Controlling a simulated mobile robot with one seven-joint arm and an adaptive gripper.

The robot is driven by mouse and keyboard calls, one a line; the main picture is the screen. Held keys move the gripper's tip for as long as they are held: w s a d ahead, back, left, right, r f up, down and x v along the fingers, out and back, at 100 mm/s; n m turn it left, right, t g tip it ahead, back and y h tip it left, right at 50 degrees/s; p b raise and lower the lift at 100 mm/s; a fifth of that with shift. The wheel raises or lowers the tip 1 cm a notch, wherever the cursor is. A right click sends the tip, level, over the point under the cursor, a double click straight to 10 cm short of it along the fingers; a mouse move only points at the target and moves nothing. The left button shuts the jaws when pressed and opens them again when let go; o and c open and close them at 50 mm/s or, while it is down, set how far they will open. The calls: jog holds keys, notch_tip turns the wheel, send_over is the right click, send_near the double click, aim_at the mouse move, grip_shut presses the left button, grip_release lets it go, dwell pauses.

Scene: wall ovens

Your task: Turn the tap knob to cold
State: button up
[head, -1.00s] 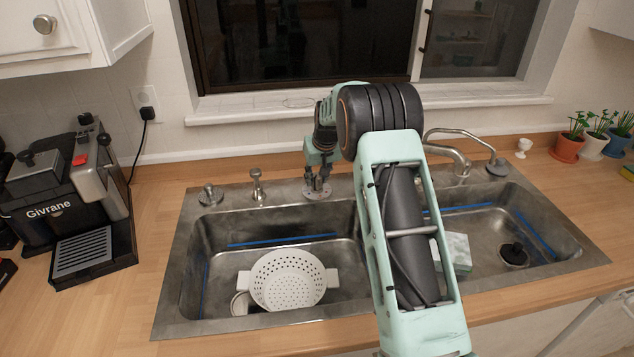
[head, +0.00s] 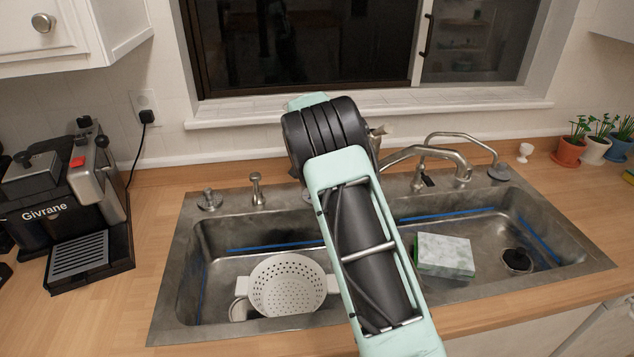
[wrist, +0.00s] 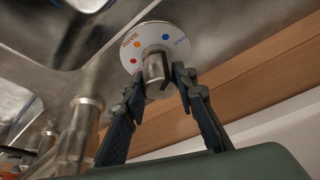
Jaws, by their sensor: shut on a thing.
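In the wrist view the tap knob (wrist: 154,69) is a grey metal cylinder on a round white dial (wrist: 146,38). The dial has red, orange and blue dots; "WARM" reads beside the orange dot, and partly readable lettering stands beside the blue one. My gripper (wrist: 158,80) has a dark finger on each side of the knob and is shut on it. The fingers hide part of the dial's lower edge, and which mark the knob points to is unclear. In the head view my arm hides the gripper and the knob.
The curved tap spout (head: 425,152) stands right of my arm. The double sink holds a white colander (head: 287,285) and a green-and-white sponge block (head: 444,256). A coffee machine (head: 65,205) stands left. A window sill (head: 235,112) runs behind; potted plants (head: 570,150) stand right.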

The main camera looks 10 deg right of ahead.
dwell(0.3)
jog(key=o, duration=1.2)
jog(key=shift+c, duration=0.2)
jog(key=v, duration=1.2)
